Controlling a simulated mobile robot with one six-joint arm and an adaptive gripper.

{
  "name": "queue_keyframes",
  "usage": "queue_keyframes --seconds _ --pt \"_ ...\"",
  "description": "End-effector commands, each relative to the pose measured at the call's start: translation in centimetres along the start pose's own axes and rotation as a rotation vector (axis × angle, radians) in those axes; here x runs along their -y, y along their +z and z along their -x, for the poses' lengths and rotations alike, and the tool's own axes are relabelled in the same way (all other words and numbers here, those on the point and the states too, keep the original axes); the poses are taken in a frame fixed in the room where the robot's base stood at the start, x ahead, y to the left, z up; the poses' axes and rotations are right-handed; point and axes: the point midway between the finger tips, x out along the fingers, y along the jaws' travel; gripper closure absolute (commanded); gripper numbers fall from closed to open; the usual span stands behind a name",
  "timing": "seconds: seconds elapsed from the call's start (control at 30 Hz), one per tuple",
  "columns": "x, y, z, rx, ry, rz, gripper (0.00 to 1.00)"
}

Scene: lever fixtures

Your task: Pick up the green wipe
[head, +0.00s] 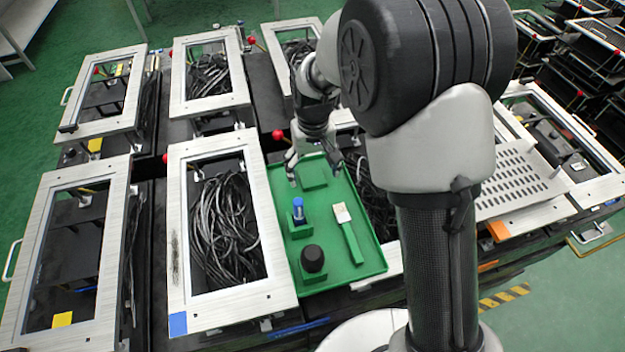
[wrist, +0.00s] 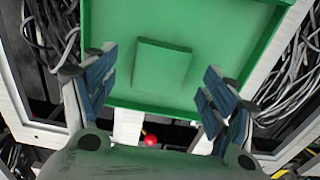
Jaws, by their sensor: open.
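The green wipe (head: 315,175) is a flat, square green pad at the far end of a green tray (head: 375,267). In the wrist view the wipe (wrist: 162,65) lies near the middle, on the green tray floor. My gripper (head: 313,166) is at the tray's far end, close to the wipe, with its fingers spread and empty. In the wrist view the blue-grey fingers of my gripper (wrist: 157,77) are apart, one to each side of the wipe in the picture. I cannot tell the exact height above it.
The tray also holds a blue-topped piece (head: 298,210), a black round knob (head: 312,259) and a green-handled brush (head: 349,236). Framed panels with black cables (head: 228,225) flank the tray. A red ball knob (wrist: 151,141) shows beyond the tray edge.

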Motion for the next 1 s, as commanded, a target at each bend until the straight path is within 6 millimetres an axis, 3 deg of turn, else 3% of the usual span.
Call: queue_keyframes --seconds 0.1,0.33,0.83,1.0 --pt "0.00 0.07 -1.66 0.002 0.000 0.000 0.22" --pt "0.01 0.02 -1.61 0.000 0.000 0.000 0.22" --pt "0.01 0.02 -1.59 0.000 0.000 0.000 0.56" --pt "0.01 0.02 -1.59 0.000 0.000 0.000 0.56"
